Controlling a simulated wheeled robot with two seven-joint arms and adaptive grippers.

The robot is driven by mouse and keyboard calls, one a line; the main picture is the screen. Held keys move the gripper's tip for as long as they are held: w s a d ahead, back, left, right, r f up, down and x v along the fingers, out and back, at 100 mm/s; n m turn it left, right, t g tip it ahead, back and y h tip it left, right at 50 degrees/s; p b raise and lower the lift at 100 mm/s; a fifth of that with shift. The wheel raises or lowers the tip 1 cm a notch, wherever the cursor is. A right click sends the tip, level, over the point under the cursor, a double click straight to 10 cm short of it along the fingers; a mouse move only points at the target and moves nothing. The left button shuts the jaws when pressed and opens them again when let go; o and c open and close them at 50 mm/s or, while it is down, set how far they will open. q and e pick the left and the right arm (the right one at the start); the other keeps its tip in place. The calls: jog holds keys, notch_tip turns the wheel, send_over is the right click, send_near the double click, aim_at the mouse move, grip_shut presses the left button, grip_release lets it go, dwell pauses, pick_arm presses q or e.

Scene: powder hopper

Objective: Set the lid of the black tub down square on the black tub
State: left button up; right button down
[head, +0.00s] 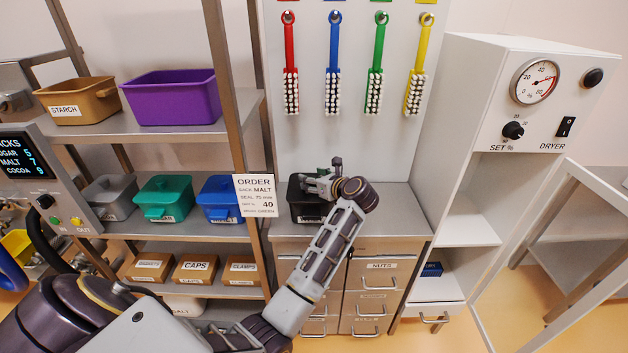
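The black tub (305,211) stands on the grey counter at the left end, near the shelf post, with a small label on its front. My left gripper (318,186) is right over the tub's top and covers part of it. The fingers are small and overlap the dark tub, so I cannot tell whether they are open or shut. The black lid does not stand out from the tub here; I cannot tell whether it is in the fingers or resting on the tub. My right gripper is not in view.
The counter (393,212) is clear right of the tub. An order sign (255,196) stands close on the left. Brushes hang behind. A white dryer cabinet (520,90) with an open door stands right.

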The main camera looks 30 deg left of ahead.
pick_arm(q)
notch_tip(320, 180, up, 10)
dwell(0.7)
dwell(0.4)
dwell(0.5)
